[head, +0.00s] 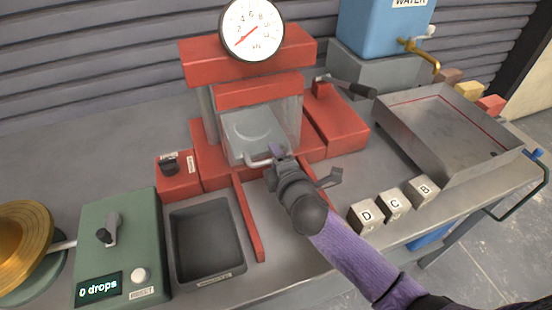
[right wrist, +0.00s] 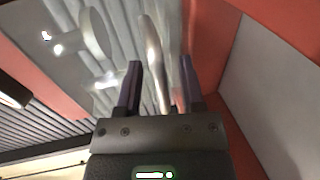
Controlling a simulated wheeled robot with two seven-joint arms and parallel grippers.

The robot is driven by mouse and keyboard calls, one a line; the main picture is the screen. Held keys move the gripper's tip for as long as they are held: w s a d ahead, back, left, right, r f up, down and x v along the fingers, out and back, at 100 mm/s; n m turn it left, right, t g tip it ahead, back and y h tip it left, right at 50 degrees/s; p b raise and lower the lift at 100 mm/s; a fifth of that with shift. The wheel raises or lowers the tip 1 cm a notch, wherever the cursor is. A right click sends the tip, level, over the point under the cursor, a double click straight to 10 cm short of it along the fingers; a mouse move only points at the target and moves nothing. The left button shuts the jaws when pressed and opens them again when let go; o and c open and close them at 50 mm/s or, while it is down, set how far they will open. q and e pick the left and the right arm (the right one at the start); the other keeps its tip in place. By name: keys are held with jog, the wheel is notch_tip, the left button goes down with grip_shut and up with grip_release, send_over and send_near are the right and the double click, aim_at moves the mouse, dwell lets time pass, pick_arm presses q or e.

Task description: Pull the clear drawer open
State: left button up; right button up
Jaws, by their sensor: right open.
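The clear drawer (head: 240,150) sits low in the red press (head: 248,92), with a round shape showing through it. Its pale bar handle (head: 257,163) is at the front. My right gripper (head: 277,152) is at the right end of the handle, partly covering it. In the right wrist view my right gripper (right wrist: 160,84) is open, and the handle (right wrist: 153,58) runs between its two fingers with gaps showing beside it. The drawer's clear wall (right wrist: 88,60) is to the left there. My left gripper is not in view.
A grey bin (head: 207,240) and a green drop counter (head: 117,250) reading 0 drops stand front left. Blocks marked D (head: 365,217), C and B stand front right, before a metal tray (head: 445,125). Red rails (head: 248,215) extend forward from the press.

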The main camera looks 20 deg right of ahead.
jog(key=shift+c, duration=0.2)
grip_shut()
dwell(1.1)
